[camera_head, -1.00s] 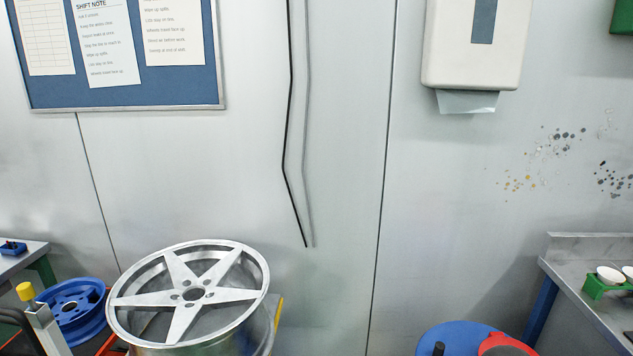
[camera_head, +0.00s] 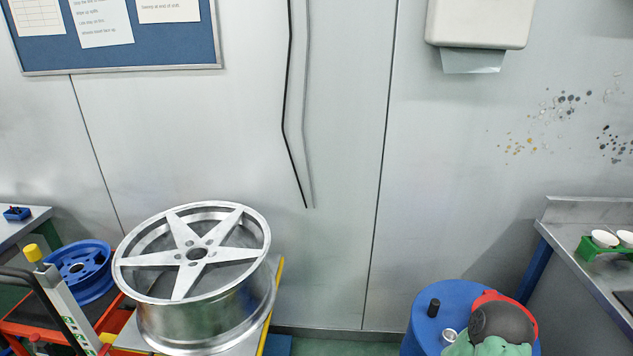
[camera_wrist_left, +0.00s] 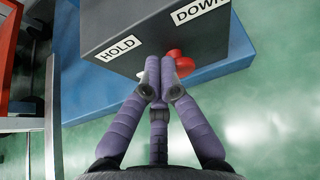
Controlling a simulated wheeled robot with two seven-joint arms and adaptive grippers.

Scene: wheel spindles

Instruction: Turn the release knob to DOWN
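In the left wrist view a dark grey box (camera_wrist_left: 112,22) carries a white HOLD label (camera_wrist_left: 118,48) and a white DOWN label (camera_wrist_left: 199,10). A red knob (camera_wrist_left: 181,63) sticks out of the face between and below the labels, partly hidden by my fingers. Which label it points at cannot be told. My left gripper (camera_wrist_left: 159,72) has its purple fingertips together, just in front of and left of the knob's visible part. I cannot tell whether they touch it. The head view shows neither gripper, knob nor box.
In the head view a silver five-spoke wheel (camera_head: 195,254) lies on a yellow-edged platform, beside a blue wheel (camera_head: 80,270) on a red cart. A blue drum (camera_head: 423,325) stands lower right, near a grey bench (camera_head: 590,215). In the wrist view a blue slab (camera_wrist_left: 215,70) lies below the box.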

